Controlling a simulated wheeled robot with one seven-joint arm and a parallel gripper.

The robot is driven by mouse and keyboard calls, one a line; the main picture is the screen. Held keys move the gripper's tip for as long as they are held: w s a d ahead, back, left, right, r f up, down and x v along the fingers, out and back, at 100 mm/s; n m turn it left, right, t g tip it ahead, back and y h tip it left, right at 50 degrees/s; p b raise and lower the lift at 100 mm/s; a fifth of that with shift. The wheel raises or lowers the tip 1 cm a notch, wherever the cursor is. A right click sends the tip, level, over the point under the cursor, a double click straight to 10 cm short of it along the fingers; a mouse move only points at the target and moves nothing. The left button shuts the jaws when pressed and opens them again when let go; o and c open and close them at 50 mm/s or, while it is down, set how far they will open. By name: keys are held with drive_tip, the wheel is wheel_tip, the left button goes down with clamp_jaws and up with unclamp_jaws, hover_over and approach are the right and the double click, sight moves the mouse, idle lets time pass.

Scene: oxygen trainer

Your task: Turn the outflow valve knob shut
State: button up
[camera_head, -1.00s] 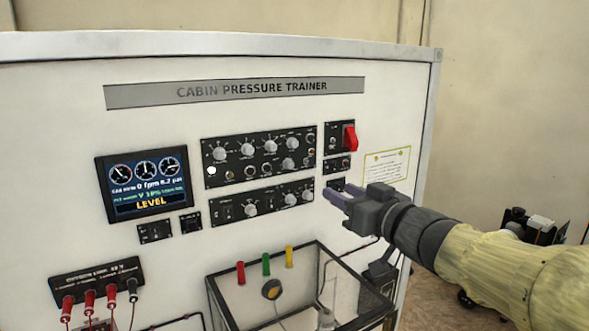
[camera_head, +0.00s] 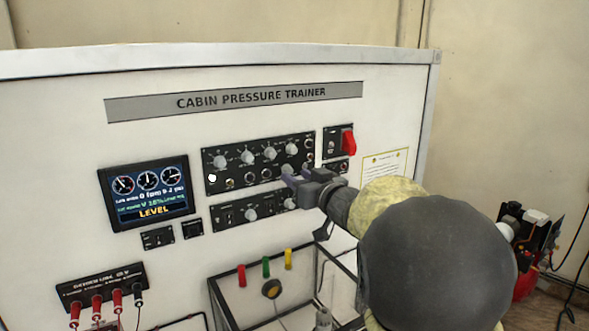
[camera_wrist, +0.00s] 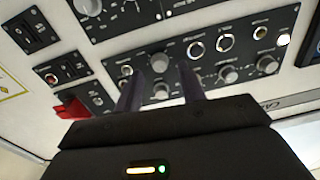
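The outflow valve knob cannot be told by its label, which is too small to read. My gripper (camera_head: 291,177) is at the lower right of the upper black control panel (camera_head: 215,183). In the wrist view, which shows the panel upside down, my gripper (camera_wrist: 161,76) is open, with its two dark fingers apart. A round grey knob (camera_wrist: 160,62) shows between the fingertips. I cannot tell whether the fingers touch it. In the head view my gripper hides most of that spot.
Other grey knobs (camera_head: 247,157) stand close by on the panel. A red switch (camera_head: 348,143) is to the right. A display (camera_head: 147,193) reading LEVEL is at left. A lower panel (camera_head: 230,215) and an open-topped clear box (camera_head: 225,302) are below.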

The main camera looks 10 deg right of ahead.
sight(288, 170)
drive_tip(key=shift+p+x, duration=0.3)
drive_tip(key=shift+x, duration=0.9)
drive_tip(key=shift+s, duration=0.1)
clamp_jaws()
drive_tip(key=shift+n+b, duration=0.3)
